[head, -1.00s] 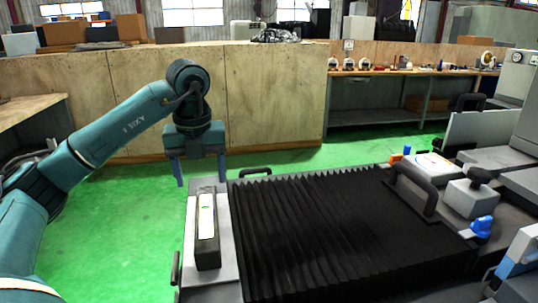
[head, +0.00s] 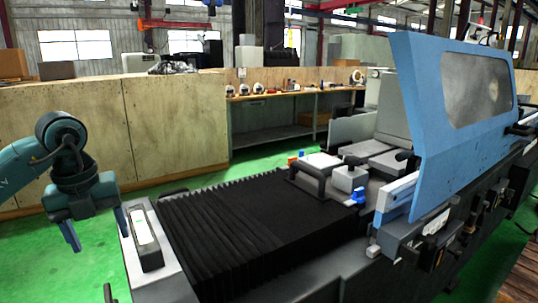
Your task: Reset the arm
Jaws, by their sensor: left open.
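My left gripper (head: 98,228) hangs at the left of the head view with its two blue-grey fingers spread apart and nothing between them. It points down beside the near left end of the cylindrical grinder (head: 262,228). A dark block with a white and green label (head: 147,236) sits on the grinder's light grey end plate, just right of the gripper's right finger. The gripper looks apart from the block. My right gripper does not show.
The grinder's black bellows cover fills the middle. A tall blue guard with a window (head: 478,95) rises at the right. A plywood wall (head: 170,125) and a workbench (head: 290,92) stand behind. Green floor (head: 30,260) is clear at left.

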